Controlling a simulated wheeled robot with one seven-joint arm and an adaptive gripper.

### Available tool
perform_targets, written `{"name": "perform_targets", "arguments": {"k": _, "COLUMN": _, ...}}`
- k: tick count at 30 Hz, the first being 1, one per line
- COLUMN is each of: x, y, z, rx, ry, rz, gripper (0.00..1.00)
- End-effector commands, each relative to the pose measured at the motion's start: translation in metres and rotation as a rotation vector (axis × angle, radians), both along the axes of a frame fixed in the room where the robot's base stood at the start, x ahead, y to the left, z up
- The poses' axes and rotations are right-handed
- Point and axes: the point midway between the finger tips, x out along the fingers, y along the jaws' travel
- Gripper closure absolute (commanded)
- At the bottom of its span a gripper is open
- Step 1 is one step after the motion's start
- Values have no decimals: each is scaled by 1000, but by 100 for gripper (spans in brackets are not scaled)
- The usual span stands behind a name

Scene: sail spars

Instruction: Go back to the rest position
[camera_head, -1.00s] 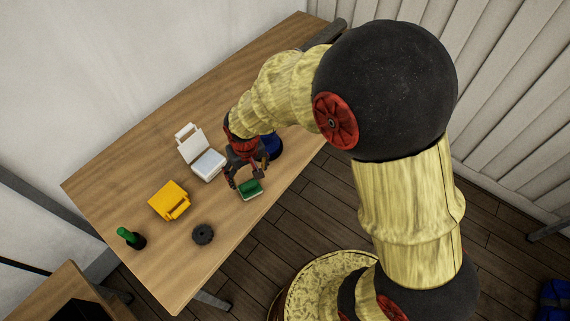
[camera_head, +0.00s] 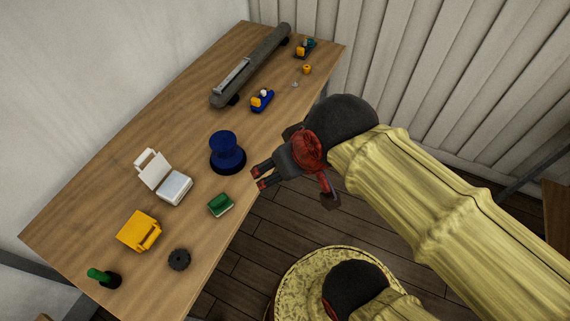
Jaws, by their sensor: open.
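My gripper (camera_head: 259,176) is open and empty. It is at the table's right edge, pointing left, with the fingers beside the dark blue spool-like object (camera_head: 227,150) and apart from it. My arm folds back to the right over the floor. The wooden table (camera_head: 110,215) runs from lower left to upper middle.
Near the gripper lie a green block (camera_head: 220,205), a white open-lidded box (camera_head: 173,188), a yellow box (camera_head: 138,231), a black wheel (camera_head: 179,259) and a green-topped item (camera_head: 101,278). Farther back are a long grey beam (camera_head: 250,65), a blue-and-yellow item (camera_head: 262,101) and a small orange cup (camera_head: 306,69).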

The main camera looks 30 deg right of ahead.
Motion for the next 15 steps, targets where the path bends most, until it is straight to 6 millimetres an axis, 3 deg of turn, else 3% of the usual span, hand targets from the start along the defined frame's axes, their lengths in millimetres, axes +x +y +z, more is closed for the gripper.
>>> {"name": "perform_targets", "arguments": {"k": 10, "x": -2, "y": -1, "z": 0, "rx": 0, "ry": -2, "rz": -1, "gripper": 26}}
{"name": "perform_targets", "arguments": {"k": 15, "x": -2, "y": -1, "z": -16, "rx": 0, "ry": -2, "rz": -1, "gripper": 26}}
